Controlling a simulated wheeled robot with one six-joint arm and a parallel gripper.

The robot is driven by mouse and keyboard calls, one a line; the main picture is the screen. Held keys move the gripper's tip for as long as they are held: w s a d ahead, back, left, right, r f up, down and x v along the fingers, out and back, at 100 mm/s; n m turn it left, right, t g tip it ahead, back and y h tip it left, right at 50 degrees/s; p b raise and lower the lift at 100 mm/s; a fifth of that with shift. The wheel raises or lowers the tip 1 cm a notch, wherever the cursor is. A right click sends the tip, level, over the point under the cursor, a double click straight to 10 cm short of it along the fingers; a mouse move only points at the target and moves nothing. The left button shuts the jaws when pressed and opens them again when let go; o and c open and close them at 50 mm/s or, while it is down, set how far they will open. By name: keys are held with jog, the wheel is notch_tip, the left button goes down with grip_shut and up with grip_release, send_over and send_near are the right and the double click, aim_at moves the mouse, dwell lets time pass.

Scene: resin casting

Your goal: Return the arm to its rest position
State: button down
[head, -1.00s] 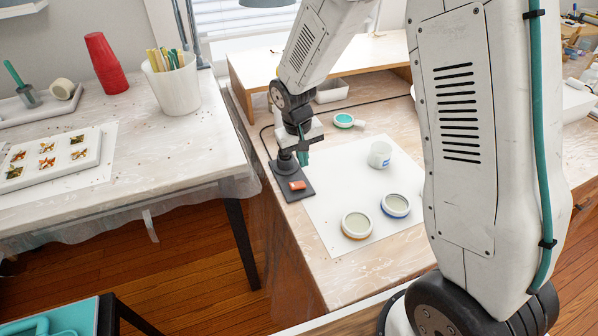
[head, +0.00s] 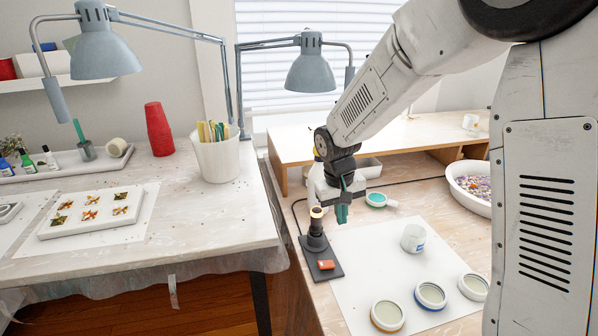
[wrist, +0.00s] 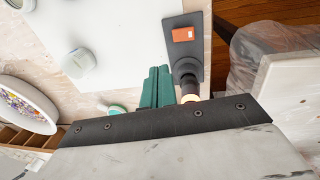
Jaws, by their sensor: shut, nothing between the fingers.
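My gripper (head: 342,213) has teal fingers closed together with nothing between them. In the head view it hangs fingers down, just right of and above a dark stand (head: 322,262) on the right table. The stand has an upright post with a pale, glowing-looking top and an orange block on its base. In the wrist view the closed fingers (wrist: 157,88) point over the table beside the stand's base (wrist: 196,35). My arm reaches across from the right of the head view.
A white sheet (head: 370,288) holds a cup (head: 413,237) and several round lidded dishes. A bowl of colourful bits (head: 470,190) is at the right. Behind is a raised wooden shelf (head: 400,140). The left table (head: 215,215) bears a white bucket (head: 217,155) and red cups (head: 159,128).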

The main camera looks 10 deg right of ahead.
jog(key=s+d+r, duration=0.1)
jog(key=s+r, duration=0.4)
jog(key=s, duration=0.5)
jog(key=s+d+r+y, duration=0.1)
jog(key=s+r, duration=0.4)
jog(key=s, duration=0.5)
jog(key=s+d+r+t, duration=0.1)
jog(key=s+r, duration=0.4)
jog(key=s, duration=0.5)
jog(key=shift+d+r+m, duration=0.2)
jog(key=shift+r+m, duration=0.1)
jog(key=shift+r, duration=0.1)
